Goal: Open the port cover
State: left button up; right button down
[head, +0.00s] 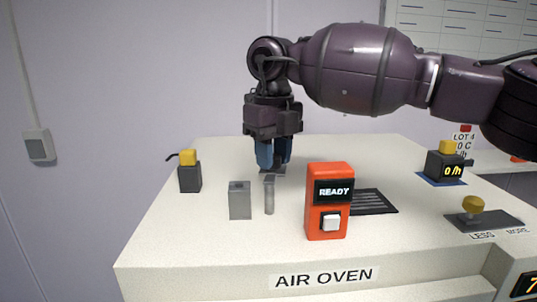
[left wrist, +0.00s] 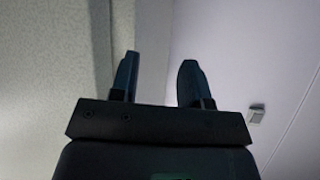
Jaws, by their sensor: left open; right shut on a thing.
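My right gripper (head: 271,168) points straight down at the middle of the oven top, behind a slim grey post. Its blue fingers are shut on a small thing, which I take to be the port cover. A thin grey edge (head: 272,174) shows at the fingertips; most of the cover is hidden by the fingers and the post. I cannot tell whether it is lifted. My left gripper (left wrist: 157,80) is in the left wrist view only, open and empty, with a pale surface and wall behind it.
The white air oven top (head: 165,240) carries a grey block (head: 240,201), the slim grey post (head: 269,197), an orange READY box (head: 328,205), a dark vent (head: 372,202) and a black box with yellow top (head: 189,175).

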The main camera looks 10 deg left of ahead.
aim_at(275, 155)
jog(key=shift+d+r+m, duration=0.15)
jog(key=shift+m, duration=0.25)
jog(key=c, duration=0.8)
grip_release()
notch_tip(275, 155, up, 11)
jog(key=shift+f, duration=0.15)
jog(key=shift+s+f, duration=0.1)
